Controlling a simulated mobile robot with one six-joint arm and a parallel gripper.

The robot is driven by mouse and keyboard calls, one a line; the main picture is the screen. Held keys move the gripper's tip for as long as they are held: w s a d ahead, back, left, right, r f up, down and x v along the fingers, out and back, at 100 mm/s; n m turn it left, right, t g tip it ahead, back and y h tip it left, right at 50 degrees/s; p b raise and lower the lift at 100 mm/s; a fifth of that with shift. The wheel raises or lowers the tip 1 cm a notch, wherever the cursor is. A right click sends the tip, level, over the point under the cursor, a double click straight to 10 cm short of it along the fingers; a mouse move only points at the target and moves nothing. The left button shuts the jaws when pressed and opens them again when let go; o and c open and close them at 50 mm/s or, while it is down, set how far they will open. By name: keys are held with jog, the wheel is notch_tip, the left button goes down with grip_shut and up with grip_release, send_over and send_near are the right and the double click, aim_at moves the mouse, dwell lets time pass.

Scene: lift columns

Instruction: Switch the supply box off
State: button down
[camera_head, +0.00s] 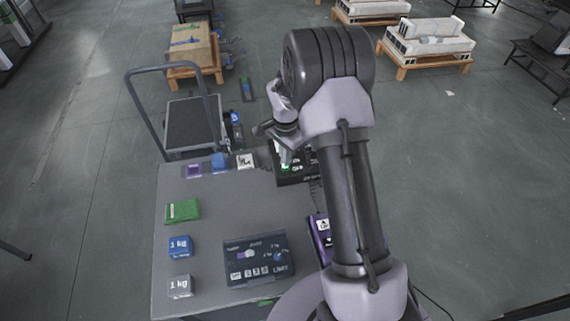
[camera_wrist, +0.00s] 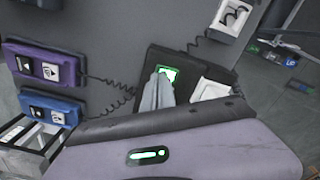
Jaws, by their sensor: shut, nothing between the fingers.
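The supply box seems to be the black box (camera_wrist: 148,62) with a green-lit switch (camera_wrist: 171,73) and a white part (camera_wrist: 212,90) beside it. In the head view the black box (camera_head: 296,180) sits at the table's back right edge, partly hidden by my arm. My gripper (camera_wrist: 163,76) is shut and empty, its fingertips over the lower left of the green-lit switch. I cannot tell whether they touch it. In the head view my gripper (camera_head: 286,157) points down at the box, beside a green glow.
A cart (camera_head: 193,122) stands behind.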

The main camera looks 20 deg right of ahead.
jog(key=shift+f+b, duration=0.8)
jog(key=shift+f, duration=0.15)
dwell(0.4)
notch_tip(320, 180, up, 7)
jog(key=p, duration=0.4)
jog(key=shift+r+p, duration=0.15)
jog(key=shift+p, duration=0.15)
jog(key=s+a+r+n+t+b, duration=0.2)
jog(key=s+a+r+b, duration=0.15)
jog(key=r, duration=0.65)
jog(key=s+a+r+n+t+y+b, duration=0.1)
jog(key=s+a+r+n+b, duration=0.1)
jog(key=s+a+r, duration=0.35)
jog(key=s+a+r+n+t+b, duration=0.1)
jog(key=s+a+r+n+b, duration=0.15)
jog(key=s, duration=0.55)
jog(key=s+a+f+n+t+y+b, duration=0.1)
jog(key=s+a+n, duration=0.2)
jog(key=s, duration=0.7)
jog(key=shift+s+f+t, duration=0.15)
jog(key=shift+f+t, duration=0.1)
jog(key=shift+t, duration=0.15)
